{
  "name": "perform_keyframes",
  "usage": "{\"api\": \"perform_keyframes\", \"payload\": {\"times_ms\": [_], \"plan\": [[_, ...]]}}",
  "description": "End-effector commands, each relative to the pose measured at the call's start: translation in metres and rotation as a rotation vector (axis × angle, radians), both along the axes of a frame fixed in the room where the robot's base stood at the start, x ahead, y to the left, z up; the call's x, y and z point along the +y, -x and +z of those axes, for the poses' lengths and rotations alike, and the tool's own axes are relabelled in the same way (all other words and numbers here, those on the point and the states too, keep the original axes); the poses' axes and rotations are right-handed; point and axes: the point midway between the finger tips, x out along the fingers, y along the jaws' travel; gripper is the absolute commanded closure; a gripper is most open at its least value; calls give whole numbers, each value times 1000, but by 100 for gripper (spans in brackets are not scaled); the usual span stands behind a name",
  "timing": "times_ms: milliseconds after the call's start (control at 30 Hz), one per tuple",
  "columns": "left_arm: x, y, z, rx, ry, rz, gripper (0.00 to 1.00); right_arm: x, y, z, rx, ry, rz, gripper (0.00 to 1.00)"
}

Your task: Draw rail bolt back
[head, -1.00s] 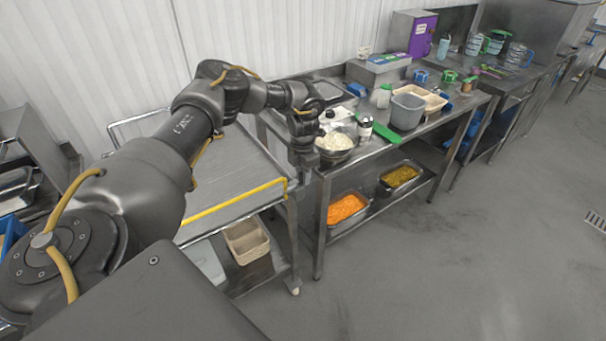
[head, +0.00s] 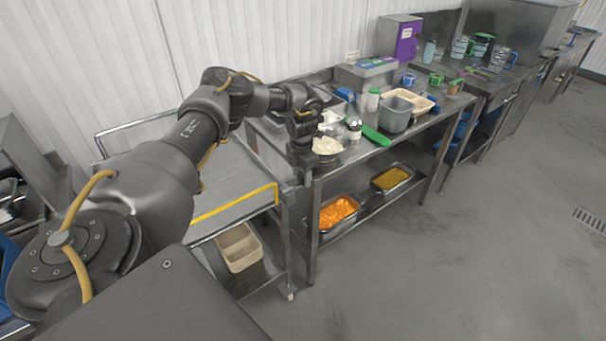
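A yellow rail (head: 235,204) runs along the front edge of the grey-topped cart (head: 222,188). I cannot make out a bolt on it; any bolt is too small to tell or hidden. My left gripper (head: 303,170) points down at the gap between the cart's right end and the steel table (head: 345,172), to the right of the yellow rail's right end. Its fingers are dark and small, so I cannot tell whether they are open or whether they touch anything. My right gripper is not in view.
A bowl of rice (head: 327,147) stands on the table close to my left gripper. A grey tub (head: 397,114) and a green board (head: 376,136) are further right. Pans of orange food (head: 338,211) and yellow food (head: 391,178) sit on the lower shelf. The floor at right is clear.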

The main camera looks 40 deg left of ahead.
Motion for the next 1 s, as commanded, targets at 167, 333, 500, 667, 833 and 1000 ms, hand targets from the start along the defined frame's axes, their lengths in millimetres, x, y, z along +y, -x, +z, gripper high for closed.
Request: {"api": "perform_keyframes", "payload": {"times_ms": [167, 333, 500, 667, 833, 1000], "plan": [[-1, 0, 0, 2, 0, -1, 51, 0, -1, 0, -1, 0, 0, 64], [-1, -1, 2, 1, 0, -1, 51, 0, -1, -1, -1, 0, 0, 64], [-1, -1, 24, -3, 1, -1, 51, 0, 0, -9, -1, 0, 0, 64], [-1, -1, 56, -3, 1, -1, 51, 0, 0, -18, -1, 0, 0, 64], [-1, -2, 87, -2, -1, -2, 51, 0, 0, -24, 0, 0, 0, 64], [-1, -1, 104, 0, -1, -1, 51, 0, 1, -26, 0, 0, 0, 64]]}}
